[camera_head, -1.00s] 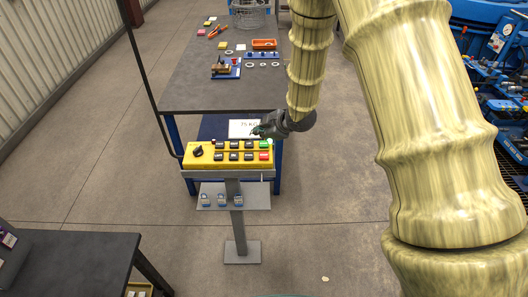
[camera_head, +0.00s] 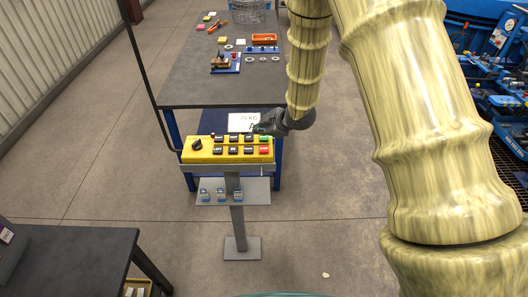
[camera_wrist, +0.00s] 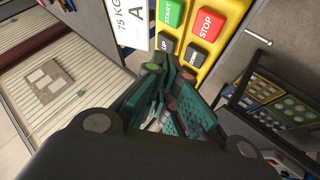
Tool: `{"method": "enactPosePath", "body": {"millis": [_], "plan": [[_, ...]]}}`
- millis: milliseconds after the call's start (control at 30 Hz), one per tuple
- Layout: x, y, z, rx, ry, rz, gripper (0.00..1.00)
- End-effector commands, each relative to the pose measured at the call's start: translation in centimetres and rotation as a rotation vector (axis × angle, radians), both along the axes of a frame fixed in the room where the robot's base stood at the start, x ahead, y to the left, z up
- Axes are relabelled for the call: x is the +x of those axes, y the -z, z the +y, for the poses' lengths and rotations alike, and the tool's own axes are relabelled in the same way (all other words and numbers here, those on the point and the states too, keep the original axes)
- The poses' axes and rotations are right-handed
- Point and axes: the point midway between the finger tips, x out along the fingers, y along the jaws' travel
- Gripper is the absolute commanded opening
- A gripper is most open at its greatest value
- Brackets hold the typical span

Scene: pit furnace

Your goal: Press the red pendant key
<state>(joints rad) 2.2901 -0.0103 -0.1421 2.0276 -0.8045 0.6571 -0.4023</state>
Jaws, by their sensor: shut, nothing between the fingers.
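The yellow pendant box (camera_head: 186,156) sits on a grey stand, with a dark knob and rows of black keys. Its red key (camera_head: 265,150) is at the right end, below the green key (camera_head: 264,139). In the wrist view the red key (camera_wrist: 207,24) reads STOP, beside the green START key (camera_wrist: 170,13). My gripper (camera_head: 262,129) is at the back right corner of the box. In the wrist view its closed fingertips (camera_wrist: 170,66) are empty and appear just below the black UP and DOWN keys, apart from the red key. Contact with the box cannot be told.
A white "75 KG" sign (camera_head: 242,121) stands behind the box. The dark workbench (camera_head: 195,90) beyond holds small parts and an orange tray (camera_head: 264,39). A shelf with several blue-grey items (camera_head: 220,194) is below the box. Another dark table (camera_head: 75,262) is at lower left.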

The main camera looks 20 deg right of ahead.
Motion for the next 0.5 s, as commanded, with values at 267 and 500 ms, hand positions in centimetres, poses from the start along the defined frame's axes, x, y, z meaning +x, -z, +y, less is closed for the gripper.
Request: {"method": "enactPosePath", "body": {"millis": [267, 500], "plan": [[0.0, 3.6, 0.0, 0.000, -0.001, -0.001, 0.00], [0.0, 5.3, 0.0, -0.001, -0.001, 0.000, 0.00]]}}
